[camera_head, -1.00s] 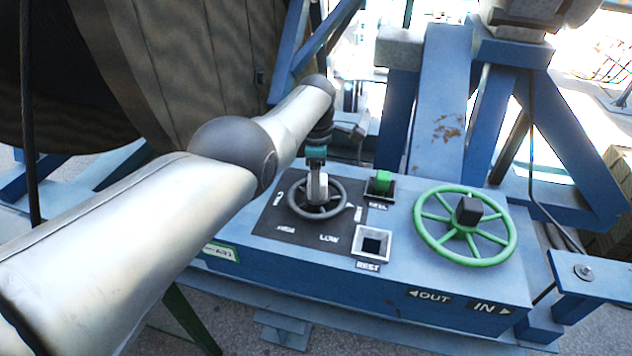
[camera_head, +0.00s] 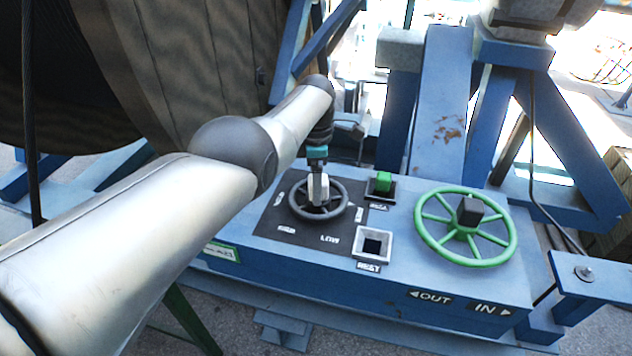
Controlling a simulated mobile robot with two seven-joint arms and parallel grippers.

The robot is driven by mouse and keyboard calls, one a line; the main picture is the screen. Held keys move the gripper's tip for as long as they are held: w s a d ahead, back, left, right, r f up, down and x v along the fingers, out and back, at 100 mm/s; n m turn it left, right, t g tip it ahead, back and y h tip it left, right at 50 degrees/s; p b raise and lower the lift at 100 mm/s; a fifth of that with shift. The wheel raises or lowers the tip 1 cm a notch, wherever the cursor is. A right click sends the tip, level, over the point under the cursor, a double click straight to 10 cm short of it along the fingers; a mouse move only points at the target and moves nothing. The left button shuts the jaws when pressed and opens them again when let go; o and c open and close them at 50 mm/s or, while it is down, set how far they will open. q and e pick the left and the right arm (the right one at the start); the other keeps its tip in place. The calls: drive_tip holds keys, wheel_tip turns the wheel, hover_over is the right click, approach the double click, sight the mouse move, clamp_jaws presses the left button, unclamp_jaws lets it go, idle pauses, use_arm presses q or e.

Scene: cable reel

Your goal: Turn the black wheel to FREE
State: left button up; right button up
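The black wheel (camera_head: 341,208) lies flat on a dark plate (camera_head: 275,232) on top of the blue control box, at its left part. The plate carries white labels; LOW reads at its front right, and the others are too small or partly covered to read surely. My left arm comes in from the left, and its gripper (camera_head: 318,192) points straight down at the wheel's hub. The fingers are at the hub, and I cannot tell whether they are closed on it. My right gripper is not in view.
A green handwheel (camera_head: 425,237) with a black knob (camera_head: 469,211) stands to the right, above OUT and IN labels. A green block (camera_head: 384,182) sits in a socket behind; an empty square socket (camera_head: 372,246) marked REST is in front. A large reel (camera_head: 200,75) stands behind my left arm.

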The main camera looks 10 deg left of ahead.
use_arm(q)
drive_tip(key=shift+d, duration=0.1)
drive_tip(key=shift+r+p, duration=0.4)
drive_tip(key=shift+p, duration=0.05)
wheel_tip(320, 180, up, 8)
drive_tip(key=p, duration=0.4)
drive_tip(key=shift+f+p, duration=0.25)
drive_tip(key=shift+p, duration=0.05)
wheel_tip(320, 180, up, 7)
drive_tip(key=shift+b, duration=0.3)
drive_tip(key=shift+f, duration=0.1)
